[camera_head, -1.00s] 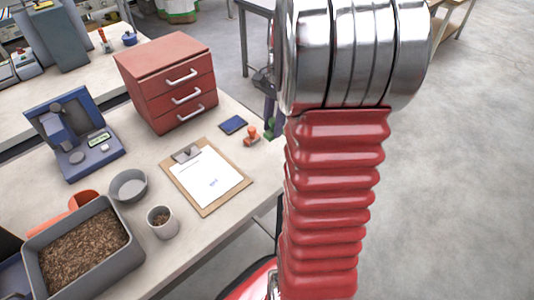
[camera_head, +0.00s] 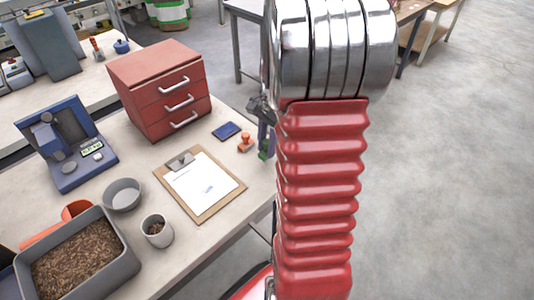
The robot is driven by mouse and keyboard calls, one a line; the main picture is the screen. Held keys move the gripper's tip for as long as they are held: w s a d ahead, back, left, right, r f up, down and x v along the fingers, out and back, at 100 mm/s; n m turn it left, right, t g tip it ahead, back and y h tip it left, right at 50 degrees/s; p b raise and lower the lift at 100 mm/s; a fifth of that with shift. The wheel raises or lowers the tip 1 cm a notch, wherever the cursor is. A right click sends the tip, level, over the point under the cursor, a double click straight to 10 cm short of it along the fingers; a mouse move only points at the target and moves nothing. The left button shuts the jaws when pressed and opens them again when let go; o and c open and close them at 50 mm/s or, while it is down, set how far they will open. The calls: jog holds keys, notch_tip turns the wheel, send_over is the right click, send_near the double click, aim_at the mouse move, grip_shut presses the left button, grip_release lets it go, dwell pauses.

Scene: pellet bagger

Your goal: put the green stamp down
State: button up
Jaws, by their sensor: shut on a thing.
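The green stamp (camera_head: 264,151) is at the right edge of the bench, partly hidden by my arm. My gripper (camera_head: 266,141) is shut on it, just right of the orange stamp (camera_head: 246,142). The gripper is mostly hidden behind my red arm sleeve. I cannot tell whether the green stamp touches the bench top. The orange stamp stands upright on the bench. A dark blue ink pad (camera_head: 227,131) lies behind it, apart from it.
A clipboard (camera_head: 233,189) with marked paper lies left of the stamps. A red drawer unit (camera_head: 135,70) stands behind. A blue scale (camera_head: 52,180), grey bowl (camera_head: 123,194), cup (camera_head: 157,236) and pellet tray (camera_head: 119,272) fill the left. Bare bench lies around the orange stamp.

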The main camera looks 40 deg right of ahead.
jog(key=shift+f, duration=1.85)
jog(key=o, duration=0.8)
jog(key=shift+f, duration=0.1)
jog(key=shift+o, duration=0.2)
jog(key=r, duration=0.4)
jog(key=d+r, duration=0.1)
jog(key=r, duration=0.7)
jog(key=shift+d+r, duration=0.1)
jog(key=shift+d, duration=0.1)
